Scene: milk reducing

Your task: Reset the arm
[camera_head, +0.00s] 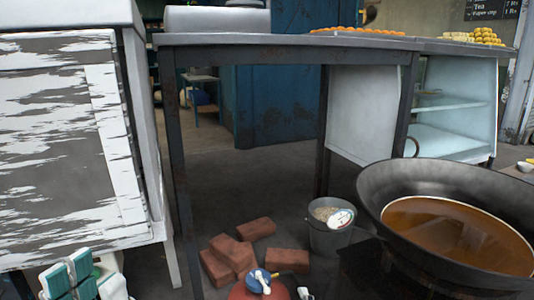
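My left gripper (70,275) appears at the bottom left edge, with white and teal parts and dark pieces between them. It is partly cut off by the frame, and I cannot tell whether it is open or shut. No held object can be made out. It is in front of the lower part of a white, peeling cabinet (60,150). My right gripper is not in view. A large dark pan (375,195) with brown liquid (455,235) stands at the lower right.
A metal-framed table (270,41) stands ahead, with orange food (358,31) on top. Bricks (257,229), a grey bucket (328,238) and a red cylinder with a blue-white valve (258,282) are on the floor. A glass-shelved case (450,105) is at right.

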